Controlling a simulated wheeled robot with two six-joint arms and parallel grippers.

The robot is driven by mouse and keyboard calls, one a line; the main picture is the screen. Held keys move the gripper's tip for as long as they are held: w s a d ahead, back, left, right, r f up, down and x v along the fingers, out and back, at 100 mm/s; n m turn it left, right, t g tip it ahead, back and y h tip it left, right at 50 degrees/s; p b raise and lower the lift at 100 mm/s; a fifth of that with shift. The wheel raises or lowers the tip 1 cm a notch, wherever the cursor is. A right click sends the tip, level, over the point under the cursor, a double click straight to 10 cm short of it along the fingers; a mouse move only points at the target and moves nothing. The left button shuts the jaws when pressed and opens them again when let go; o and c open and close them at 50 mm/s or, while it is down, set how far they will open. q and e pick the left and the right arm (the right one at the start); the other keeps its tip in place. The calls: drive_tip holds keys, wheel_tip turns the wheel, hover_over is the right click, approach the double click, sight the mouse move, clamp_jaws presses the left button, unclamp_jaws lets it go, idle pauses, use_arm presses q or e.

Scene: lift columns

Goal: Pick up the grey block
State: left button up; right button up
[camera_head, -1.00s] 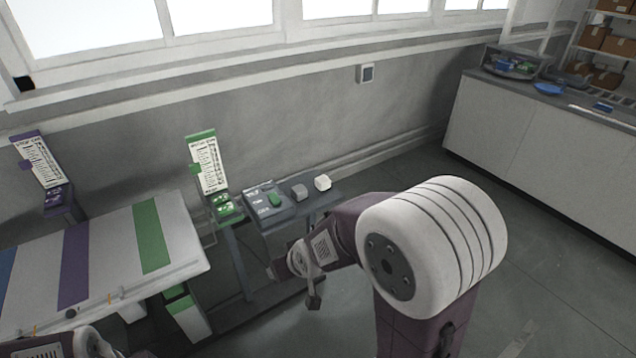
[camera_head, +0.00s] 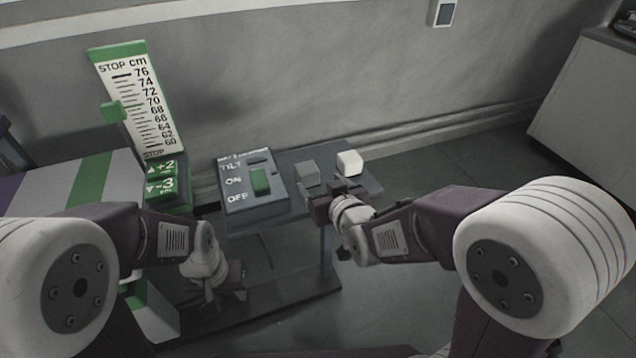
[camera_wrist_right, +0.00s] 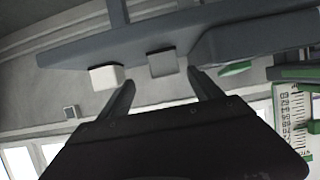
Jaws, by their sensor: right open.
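The grey block (camera_head: 307,171) sits on a small grey shelf, between the switch box and a white block (camera_head: 349,162). My right gripper (camera_head: 328,199) is just in front of the grey block, low at the shelf's front edge. In the right wrist view the grey block (camera_wrist_right: 162,63) lies ahead between the two open fingers (camera_wrist_right: 160,82), apart from both. The white block (camera_wrist_right: 106,77) is close to the finger on the left there. My left gripper (camera_head: 215,300) hangs low in front of the shelf, and its fingers are too unclear to read.
The dark switch box (camera_head: 250,190) with a green rocker stands left of the grey block. The shelf (camera_head: 318,152) is narrow. A scale board (camera_head: 133,100) with green buttons stands further left, beside a striped table (camera_head: 60,190). Open floor lies right of the shelf.

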sight(311, 179)
drive_tip(key=shift+s+a+f, duration=0.25)
drive_tip(key=shift+s+a, duration=0.05)
drive_tip(key=shift+a, duration=0.05)
drive_tip(key=shift+w, duration=0.15)
drive_tip(key=b+x, duration=0.1)
drive_tip(key=x, duration=0.2)
drive_tip(key=shift+w+f, duration=0.2)
drive_tip(key=shift+w, duration=0.05)
drive_tip(key=b+x, duration=0.1)
drive_tip(key=x, duration=0.3)
drive_tip(key=shift+w+a+f+b, duration=0.1)
drive_tip(key=shift+w+a+b, duration=0.15)
drive_tip(key=shift+w+b, duration=0.1)
drive_tip(key=shift+w+a, duration=0.15)
drive_tip(key=shift+w, duration=0.25)
drive_tip(key=shift+c, duration=0.9)
clamp_jaws()
use_arm(q)
wheel_tip(311, 179, down, 3)
drive_tip(key=shift+a+f, duration=0.1)
drive_tip(key=shift+f, duration=0.05)
